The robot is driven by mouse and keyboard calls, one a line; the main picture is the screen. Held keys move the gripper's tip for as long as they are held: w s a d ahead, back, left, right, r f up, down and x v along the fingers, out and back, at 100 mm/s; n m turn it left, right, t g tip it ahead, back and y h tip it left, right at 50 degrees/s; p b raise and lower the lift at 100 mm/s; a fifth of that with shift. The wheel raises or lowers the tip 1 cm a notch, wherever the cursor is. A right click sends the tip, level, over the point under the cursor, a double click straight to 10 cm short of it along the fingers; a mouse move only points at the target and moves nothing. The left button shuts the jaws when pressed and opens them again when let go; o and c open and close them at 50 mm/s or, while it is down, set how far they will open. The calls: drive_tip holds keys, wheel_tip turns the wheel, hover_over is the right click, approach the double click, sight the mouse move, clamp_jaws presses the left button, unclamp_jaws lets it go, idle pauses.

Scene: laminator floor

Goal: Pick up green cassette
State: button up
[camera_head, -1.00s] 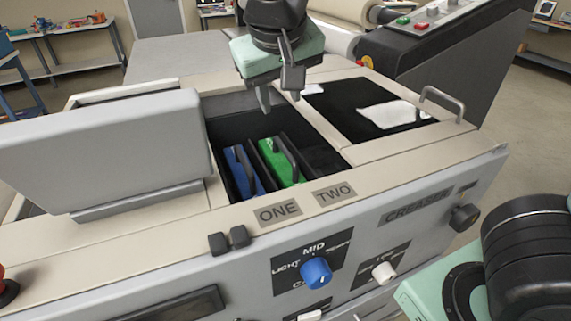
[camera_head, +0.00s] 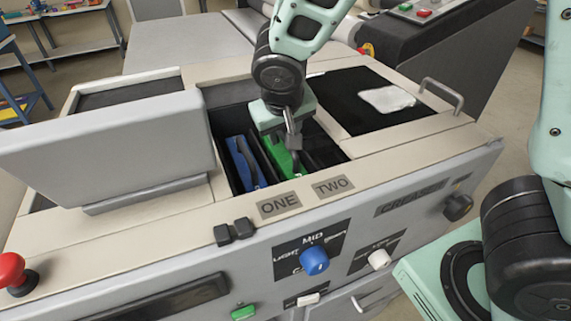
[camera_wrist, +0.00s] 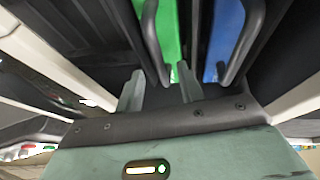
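The green cassette (camera_head: 279,156) stands in the slot behind the label TWO, inside the dark bay of the machine. It also shows in the wrist view (camera_wrist: 169,35), with its dark loop handle (camera_wrist: 152,45) on top. My gripper (camera_head: 293,150) is lowered into the bay over the green cassette. In the wrist view its two fingers (camera_wrist: 160,86) are apart, and the near end of the handle appears between them. Whether they touch the handle cannot be told. In the head view my gripper hides part of the cassette and its handle.
A blue cassette (camera_head: 241,163) with its own handle stands close on the left, behind the label ONE (camera_head: 279,205). Dark dividers and the bay's pale rim are close around. A grey raised panel (camera_head: 105,145) stands to the left. A dark recess with a white sheet (camera_head: 388,99) lies right.

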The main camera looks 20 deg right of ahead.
sight(285, 160)
drive_tip(key=shift+s+p+x, duration=0.2)
drive_tip(key=shift+p+x, duration=0.1)
drive_tip(key=shift+x, duration=1.65)
drive_tip(key=shift+f, duration=0.1)
clamp_jaws()
